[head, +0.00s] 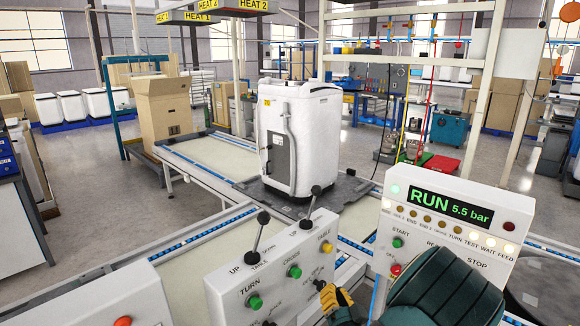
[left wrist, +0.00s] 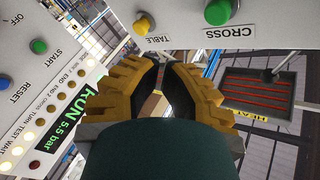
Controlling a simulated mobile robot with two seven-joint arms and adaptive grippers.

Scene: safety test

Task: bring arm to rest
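My left gripper (head: 337,298), with yellow fingers, is at the lower middle of the head view, in front of the lever-and-button panel (head: 228,290). In the left wrist view its fingers (left wrist: 166,68) stand apart with an empty gap between them. The panel's yellow TABLE button (left wrist: 145,22) and green CROSS button (left wrist: 218,12) lie beyond the fingertips there. I see no contact with the panel. A dark green rounded part, likely my own arm, fills the lower right of the head view. My right gripper is not in view.
A control box (head: 448,215) reading RUN 5.5 bar stands close on the right. A white appliance (head: 298,140) stands upright on a grey plate on the conveyor. A cardboard box (head: 163,108) is farther left. Two black-knobbed levers (head: 263,218) rise from the panel.

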